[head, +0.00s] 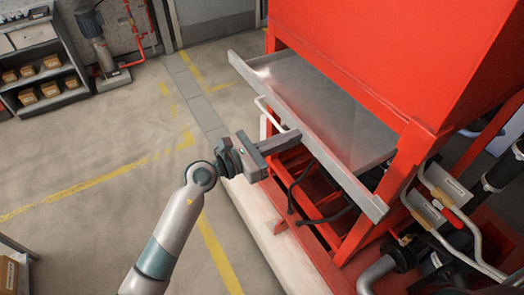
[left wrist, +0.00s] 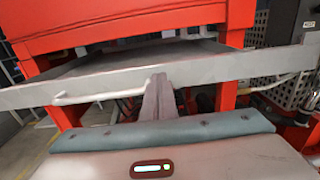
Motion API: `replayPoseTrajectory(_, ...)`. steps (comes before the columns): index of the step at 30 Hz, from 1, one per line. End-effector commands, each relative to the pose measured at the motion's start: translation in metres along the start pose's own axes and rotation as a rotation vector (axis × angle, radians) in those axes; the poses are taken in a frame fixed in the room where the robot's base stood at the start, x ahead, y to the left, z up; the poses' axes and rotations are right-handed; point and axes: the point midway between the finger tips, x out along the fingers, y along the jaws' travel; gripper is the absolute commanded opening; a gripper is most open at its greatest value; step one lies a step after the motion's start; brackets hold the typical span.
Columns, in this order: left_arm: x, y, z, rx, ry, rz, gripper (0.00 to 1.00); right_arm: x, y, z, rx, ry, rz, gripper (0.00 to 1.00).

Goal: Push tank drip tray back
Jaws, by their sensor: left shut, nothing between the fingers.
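The drip tray (head: 320,110) is a grey metal sheet with a raised front lip, sticking out from under the red tank (head: 390,55). In the left wrist view the tray's front lip (left wrist: 220,68) runs across the picture, with a white bar handle (left wrist: 95,95) on its left part. My left gripper (head: 297,137) is shut and empty. Its fingertips are at the tray's front lip, right of the handle; I cannot tell whether they touch it. The fingers also show in the left wrist view (left wrist: 158,95). My right gripper is not in view.
A red frame (head: 385,190) carries the tank, with black hoses and pipes (head: 375,275) below and to the right. A shelf with boxes (head: 40,65) stands at the far left. The floor (head: 95,150) left of my arm is clear.

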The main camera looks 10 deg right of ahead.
Motion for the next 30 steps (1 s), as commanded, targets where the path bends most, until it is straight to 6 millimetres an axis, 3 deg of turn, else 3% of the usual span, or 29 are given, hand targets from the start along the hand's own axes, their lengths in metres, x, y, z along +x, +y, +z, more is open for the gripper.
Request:
replayPoseTrajectory(1,0.019,0.0,0.001,0.001,-0.003,-0.003,0.0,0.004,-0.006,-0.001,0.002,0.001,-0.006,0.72)
replayPoseTrajectory(6,0.07,0.0,-0.001,0.001,-0.002,-0.001,0.0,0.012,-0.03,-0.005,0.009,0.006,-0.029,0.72)
replayPoseTrajectory(12,0.108,0.0,0.0,0.0,-0.002,0.0,0.0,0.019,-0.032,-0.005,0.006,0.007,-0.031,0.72)
replayPoseTrajectory(19,0.124,0.001,0.0,0.0,-0.001,0.001,0.0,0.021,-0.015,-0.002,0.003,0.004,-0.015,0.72)
replayPoseTrajectory(30,0.126,0.001,0.004,0.0,-0.006,0.002,0.0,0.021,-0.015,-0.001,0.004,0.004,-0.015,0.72)
